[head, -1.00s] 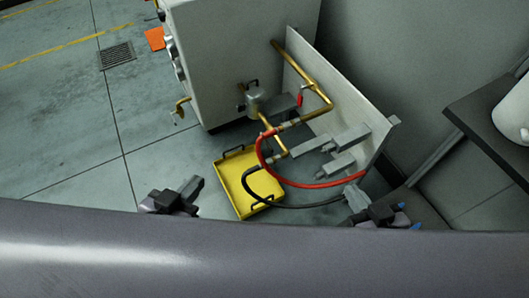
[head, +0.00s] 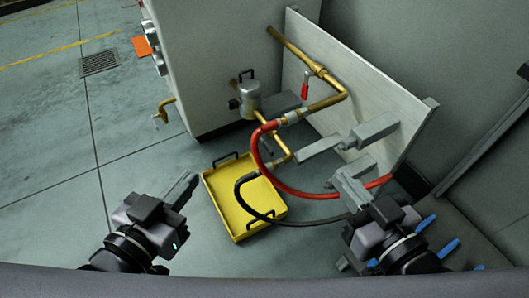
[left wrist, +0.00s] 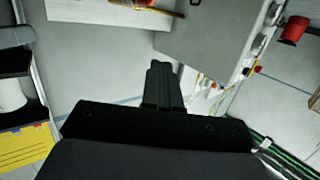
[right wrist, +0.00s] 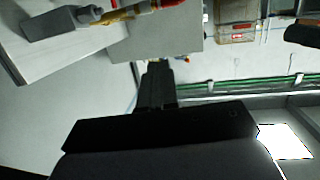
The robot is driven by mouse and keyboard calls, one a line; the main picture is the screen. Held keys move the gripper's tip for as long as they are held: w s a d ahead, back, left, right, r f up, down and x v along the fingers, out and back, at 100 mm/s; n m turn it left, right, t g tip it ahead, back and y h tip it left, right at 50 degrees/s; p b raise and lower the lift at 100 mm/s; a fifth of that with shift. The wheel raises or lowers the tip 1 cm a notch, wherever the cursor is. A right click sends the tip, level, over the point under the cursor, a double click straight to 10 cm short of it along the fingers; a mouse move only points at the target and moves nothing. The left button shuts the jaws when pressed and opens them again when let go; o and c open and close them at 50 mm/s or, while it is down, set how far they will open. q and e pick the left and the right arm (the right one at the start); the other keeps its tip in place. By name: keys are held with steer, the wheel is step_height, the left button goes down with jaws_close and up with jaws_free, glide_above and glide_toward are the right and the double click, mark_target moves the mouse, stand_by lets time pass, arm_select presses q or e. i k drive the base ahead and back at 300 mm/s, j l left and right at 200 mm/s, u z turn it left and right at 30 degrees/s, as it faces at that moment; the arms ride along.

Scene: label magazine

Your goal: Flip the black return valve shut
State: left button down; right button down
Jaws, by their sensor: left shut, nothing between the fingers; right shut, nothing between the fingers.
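In the head view two brass pipes run along a pale panel. The upper pipe (head: 328,102) has a red lever valve (head: 305,89) and joins a red hose (head: 270,170). The lower pipe (head: 281,158) joins a black hose (head: 243,200). A small dark lever on the lower pipe, likely the black return valve (head: 267,148), is too small to read its position. My left gripper (head: 190,181) is shut and empty, left of the yellow tray. My right gripper (head: 345,178) is shut and empty, right of the pipes, overlapping the red hose in view.
A yellow tray (head: 219,203) lies on the floor below the hoses. A grey cabinet (head: 200,60) stands behind, with a metal canister (head: 246,101) beside it. Grey brackets (head: 370,131) stick out from the panel.

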mark_target(266, 147)
steer(key=i+j+z, duration=0.15)
steer(key=j, duration=1.1)
steer(key=i+j, duration=0.3)
steer(key=j, duration=0.15)
steer(key=i+j+z, duration=0.15)
steer(key=i+j, duration=0.15)
steer(key=j, duration=0.15)
